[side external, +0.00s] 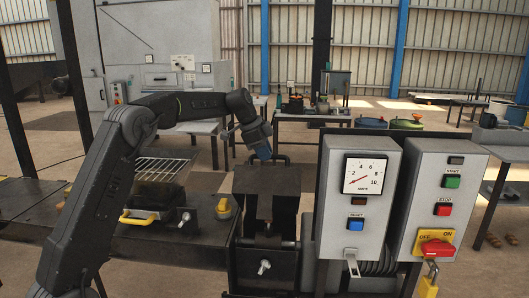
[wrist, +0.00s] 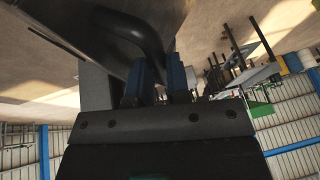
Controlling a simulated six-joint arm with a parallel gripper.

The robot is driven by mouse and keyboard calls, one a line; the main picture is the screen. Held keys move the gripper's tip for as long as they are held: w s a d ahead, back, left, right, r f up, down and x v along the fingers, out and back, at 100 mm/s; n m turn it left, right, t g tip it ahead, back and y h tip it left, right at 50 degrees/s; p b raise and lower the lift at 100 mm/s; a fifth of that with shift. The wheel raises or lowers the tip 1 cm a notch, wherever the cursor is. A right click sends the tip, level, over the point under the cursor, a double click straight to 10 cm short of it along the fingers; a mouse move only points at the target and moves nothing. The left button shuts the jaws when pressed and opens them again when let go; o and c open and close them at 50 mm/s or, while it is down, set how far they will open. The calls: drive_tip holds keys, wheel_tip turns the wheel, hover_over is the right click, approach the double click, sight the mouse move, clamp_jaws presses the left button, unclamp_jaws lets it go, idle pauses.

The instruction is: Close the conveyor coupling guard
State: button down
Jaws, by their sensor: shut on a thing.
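The coupling guard appears as a dark flat-faced cover (side external: 266,180) in the middle of the side view. A black looped handle (side external: 284,160) shows at its upper back edge. My gripper (side external: 264,153) reaches down to this handle from behind the cover and is shut on it. In the wrist view, the blue-sided fingers of my gripper (wrist: 157,84) sit at the thick curved black handle bar (wrist: 150,35). The exact contact is dark and partly hidden. I cannot tell the cover's exact angle.
A grey gauge box (side external: 358,200) and a START/STOP box (side external: 437,185) stand close to the right of the cover. A red switch (side external: 437,248) and a yellow padlock (side external: 429,280) are below. A yellow knob (side external: 224,208) and yellow handle (side external: 138,218) lie left.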

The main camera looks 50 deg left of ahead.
sight(261, 170)
drive_tip(key=shift+s+d, duration=0.1)
drive_tip(key=shift+s+d+f+t+y, duration=0.3)
drive_tip(key=shift+s+d+f, duration=0.1)
drive_tip(key=shift+s+d, duration=0.1)
drive_tip(key=shift+m+t+y, duration=0.4)
drive_tip(key=shift+t+y, duration=0.3)
drive_tip(key=shift+t, duration=0.1)
drive_tip(key=s+d+f, duration=0.2)
drive_tip(key=f, duration=0.1)
drive_tip(key=shift+s+d+f, duration=0.15)
drive_tip(key=shift+s+d, duration=0.2)
drive_tip(key=s+d+f, duration=0.3)
drive_tip(key=f, duration=0.5)
drive_tip(key=shift+s+d+f, duration=0.2)
drive_tip(key=shift+d+f, duration=0.05)
drive_tip(key=c, duration=1.1)
unclamp_jaws()
drive_tip(key=shift+a+r, duration=0.1)
drive_tip(key=shift+r, duration=0.05)
drive_tip(key=v, duration=1.3)
drive_tip(key=shift+s+r, duration=0.2)
drive_tip(key=shift+r, duration=0.15)
